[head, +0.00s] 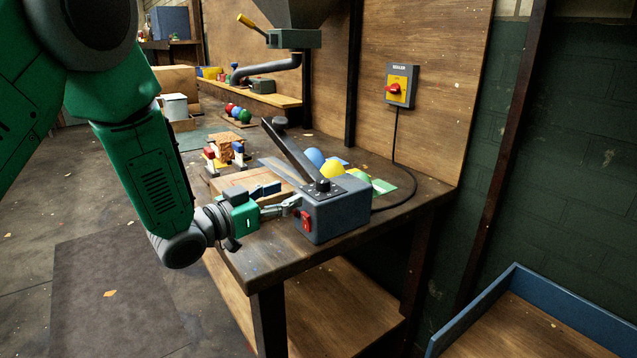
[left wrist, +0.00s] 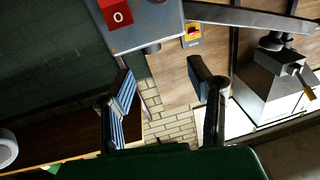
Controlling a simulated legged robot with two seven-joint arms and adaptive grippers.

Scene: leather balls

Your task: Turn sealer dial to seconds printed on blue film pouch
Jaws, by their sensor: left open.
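The sealer (head: 340,212) is a grey-blue box on the near end of the bench, with a long dark lever arm (head: 291,147) raised over it. A small dark dial (head: 322,185) sits on its top; its setting is too small to read. A red switch (head: 306,221) is on its front. My left gripper (head: 292,206) is open beside the box's left side. In the left wrist view its fingers (left wrist: 162,86) are apart and empty, below the sealer (left wrist: 153,27) with its red switch (left wrist: 117,12). I cannot make out a blue film pouch or printed seconds. My right gripper is not in view.
A wall switch (head: 400,87) with a red knob has a cable running down to the bench. A blue-edged tray (head: 512,283) is at lower right. Coloured balls (head: 232,110) lie farther back.

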